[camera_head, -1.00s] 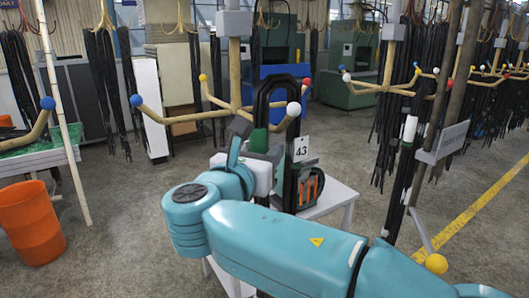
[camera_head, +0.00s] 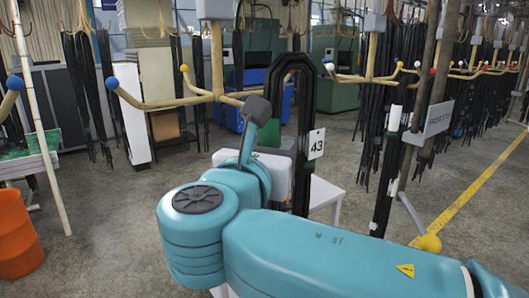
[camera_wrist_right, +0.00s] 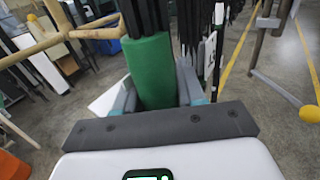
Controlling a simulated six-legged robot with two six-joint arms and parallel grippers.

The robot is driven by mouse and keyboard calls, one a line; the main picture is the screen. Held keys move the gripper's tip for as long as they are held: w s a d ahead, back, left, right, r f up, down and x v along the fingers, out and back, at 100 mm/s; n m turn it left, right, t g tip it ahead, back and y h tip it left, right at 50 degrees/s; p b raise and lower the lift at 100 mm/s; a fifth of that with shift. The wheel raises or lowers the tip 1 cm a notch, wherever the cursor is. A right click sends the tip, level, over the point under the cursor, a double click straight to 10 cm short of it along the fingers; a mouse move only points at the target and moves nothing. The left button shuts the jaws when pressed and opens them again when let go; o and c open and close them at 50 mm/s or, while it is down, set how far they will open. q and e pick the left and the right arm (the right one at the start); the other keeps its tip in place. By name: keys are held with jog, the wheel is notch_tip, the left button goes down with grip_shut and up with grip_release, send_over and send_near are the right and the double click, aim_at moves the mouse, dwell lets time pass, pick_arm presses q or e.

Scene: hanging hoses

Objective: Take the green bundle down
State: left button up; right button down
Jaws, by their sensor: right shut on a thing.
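The green bundle (camera_head: 306,85) is a tall loop of black hoses with a white tag reading 43 (camera_head: 316,144). Its green sleeve (camera_wrist_right: 150,70) shows in the right wrist view between the two fingers of my right gripper (camera_wrist_right: 155,88), which is shut on it. In the head view my arm partly hides the gripper and the lower bundle. The loop's top rises above the stand's wooden arm (camera_head: 160,104) and covers the end of that arm. No hook tip shows through the loop. My left gripper is in no view.
A white table (camera_head: 326,192) stands behind my right arm. Another wooden hose stand (camera_head: 373,60) with many black hoses is at the right, beside a slanted post. An orange bin (camera_head: 15,235) is at the lower left. Floor between bin and arm is clear.

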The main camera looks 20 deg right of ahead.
jog(key=shift+s+d, duration=0.15)
jog(key=shift+s, duration=0.25)
jog(key=s+d+b, duration=0.2)
jog(key=s+d, duration=0.2)
jog(key=s, duration=0.7)
jog(key=shift+s, duration=0.15)
jog(key=shift+d, duration=0.1)
dwell(0.7)
